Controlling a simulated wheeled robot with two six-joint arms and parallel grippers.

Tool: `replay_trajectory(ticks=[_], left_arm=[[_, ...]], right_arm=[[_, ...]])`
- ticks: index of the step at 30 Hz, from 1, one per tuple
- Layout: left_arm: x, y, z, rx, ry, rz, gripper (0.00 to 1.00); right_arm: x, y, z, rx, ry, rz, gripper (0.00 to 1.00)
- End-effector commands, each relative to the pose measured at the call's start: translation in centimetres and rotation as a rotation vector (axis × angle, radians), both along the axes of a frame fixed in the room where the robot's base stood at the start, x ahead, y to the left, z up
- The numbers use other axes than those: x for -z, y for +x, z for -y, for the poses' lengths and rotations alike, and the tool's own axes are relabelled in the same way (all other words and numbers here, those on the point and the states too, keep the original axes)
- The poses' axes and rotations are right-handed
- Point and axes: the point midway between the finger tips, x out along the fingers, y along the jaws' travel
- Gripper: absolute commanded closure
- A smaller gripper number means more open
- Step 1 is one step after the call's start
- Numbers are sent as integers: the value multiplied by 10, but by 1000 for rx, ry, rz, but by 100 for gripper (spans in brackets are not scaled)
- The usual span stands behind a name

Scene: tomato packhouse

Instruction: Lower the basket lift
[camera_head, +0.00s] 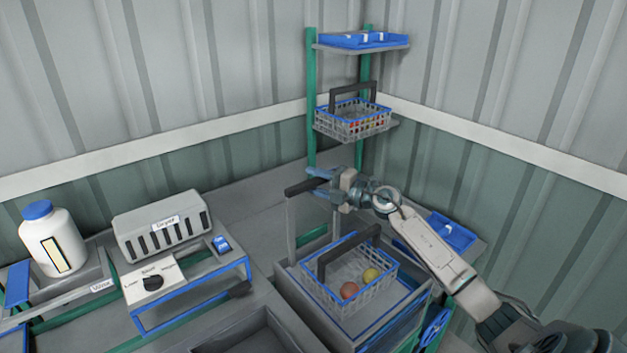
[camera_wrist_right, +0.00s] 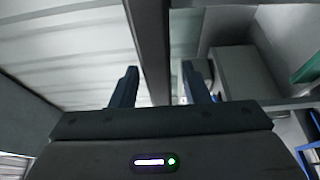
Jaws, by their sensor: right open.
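A wire basket with a blue rim (camera_head: 378,297) and a dark handle holds red and yellow tomatoes. It stands on the grey, blue-edged lift (camera_head: 384,334) at bottom centre. A dark bar (camera_head: 298,188) sits on a thin grey upright beside the basket, above its level. My right gripper (camera_head: 317,184) is at the right end of this bar, with its fingers pointing left. In the right wrist view, the dark bar (camera_wrist_right: 150,45) runs between the two open fingers (camera_wrist_right: 160,88). Contact with the bar cannot be told. My left gripper is in neither view.
Green-posted shelves hold another basket (camera_head: 352,121) and a blue tray (camera_head: 361,40). A grey boxy unit (camera_head: 160,228), a dial panel (camera_head: 152,282) and a white jar (camera_head: 51,243) stand at left. A blue tray (camera_head: 450,232) lies behind my right forearm.

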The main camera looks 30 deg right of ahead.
Motion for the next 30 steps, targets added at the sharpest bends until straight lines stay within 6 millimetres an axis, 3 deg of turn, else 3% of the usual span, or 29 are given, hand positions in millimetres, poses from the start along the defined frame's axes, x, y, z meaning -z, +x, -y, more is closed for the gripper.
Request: replay_trajectory(ticks=[3,9,16,20,30], left_arm=[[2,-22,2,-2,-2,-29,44],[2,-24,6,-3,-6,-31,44],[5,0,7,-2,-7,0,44],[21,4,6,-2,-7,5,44],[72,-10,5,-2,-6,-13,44]], right_arm=[[0,0,0,0,0,0,62],[0,0,0,0,0,1,100],[6,0,0,-1,2,-1,100],[34,0,0,-1,2,-3,100],[121,0,0,-3,1,-4,100]])
